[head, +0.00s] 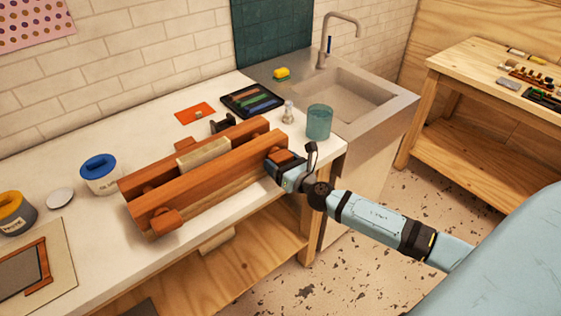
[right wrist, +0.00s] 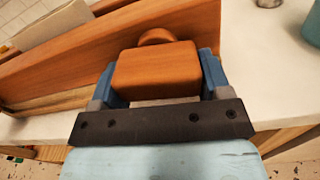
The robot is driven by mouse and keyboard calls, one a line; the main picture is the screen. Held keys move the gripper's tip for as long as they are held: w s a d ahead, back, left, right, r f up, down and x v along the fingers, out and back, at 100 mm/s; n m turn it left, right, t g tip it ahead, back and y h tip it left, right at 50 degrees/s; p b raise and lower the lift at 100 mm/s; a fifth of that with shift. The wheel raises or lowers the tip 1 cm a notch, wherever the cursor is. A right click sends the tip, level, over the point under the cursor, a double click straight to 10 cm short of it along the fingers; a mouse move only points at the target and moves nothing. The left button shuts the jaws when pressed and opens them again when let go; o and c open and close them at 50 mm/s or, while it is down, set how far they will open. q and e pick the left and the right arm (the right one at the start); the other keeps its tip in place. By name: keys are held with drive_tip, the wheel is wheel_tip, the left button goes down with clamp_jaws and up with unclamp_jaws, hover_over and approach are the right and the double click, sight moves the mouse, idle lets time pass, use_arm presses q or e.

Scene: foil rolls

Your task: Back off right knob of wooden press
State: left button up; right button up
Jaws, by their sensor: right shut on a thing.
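The wooden press (head: 205,180) lies along the front of the white counter, with two reddish-brown bars and a pale block (head: 203,154) between them. Its left knob (head: 165,221) stands free on the front bar. My right gripper (head: 284,162) is at the right end of the front bar, shut on the right knob. In the right wrist view the right knob (right wrist: 156,70) sits between the two blue fingers, with a round neck behind it towards the bar. My left gripper is not in view.
A teal glass (head: 319,122) and a small metal item (head: 288,112) stand right of the press. A dark tray (head: 252,100) lies behind. A blue-lidded jar (head: 100,174) stands left. A sink (head: 345,95) is at the back right.

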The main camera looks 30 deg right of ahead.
drive_tip(key=shift+w+d+r, duration=0.1)
drive_tip(key=shift+d+r, duration=0.05)
drive_tip(key=o, duration=0.7)
drive_tip(key=shift+o, duration=1.1)
drive_tip(key=shift+w+f, duration=0.1)
drive_tip(key=shift+f, duration=0.1)
drive_tip(key=shift+s, duration=0.35)
drive_tip(key=s+d+b, duration=0.1)
drive_tip(key=s+b, duration=0.2)
drive_tip(key=s, duration=1)
